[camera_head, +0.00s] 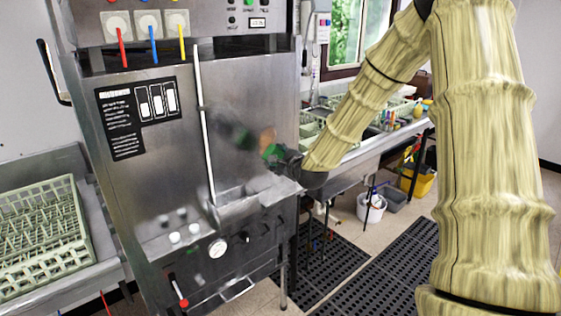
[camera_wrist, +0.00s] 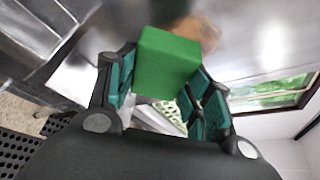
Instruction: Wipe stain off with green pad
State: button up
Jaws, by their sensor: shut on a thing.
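My gripper (camera_head: 282,157) is shut on a green pad (camera_head: 271,152) in front of the steel door of the dish machine (camera_head: 235,110). In the wrist view the green pad (camera_wrist: 167,63) is a block between the two fingers of my gripper (camera_wrist: 160,85). A brown stain (camera_head: 266,138) shows on the steel just above the pad. In the wrist view the stain (camera_wrist: 196,32) lies beyond the pad's far end and the pad hides part of it. I cannot tell whether the pad touches the steel.
A steel ledge (camera_head: 240,200) juts out below the pad. A white vertical bar (camera_head: 204,130) runs down the door at left. A green dish rack (camera_head: 38,240) sits on the left counter. Black mats (camera_head: 395,265) and a white bucket (camera_head: 371,208) are on the floor at right.

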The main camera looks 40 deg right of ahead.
jog(key=shift+w+a, duration=0.2)
jog(key=shift+w, duration=2.2)
jog(key=shift+w+a, duration=0.1)
jog(key=shift+w, duration=0.85)
jog(key=d, duration=0.8)
jog(key=shift+w, duration=0.35)
jog(key=shift+r, duration=0.1)
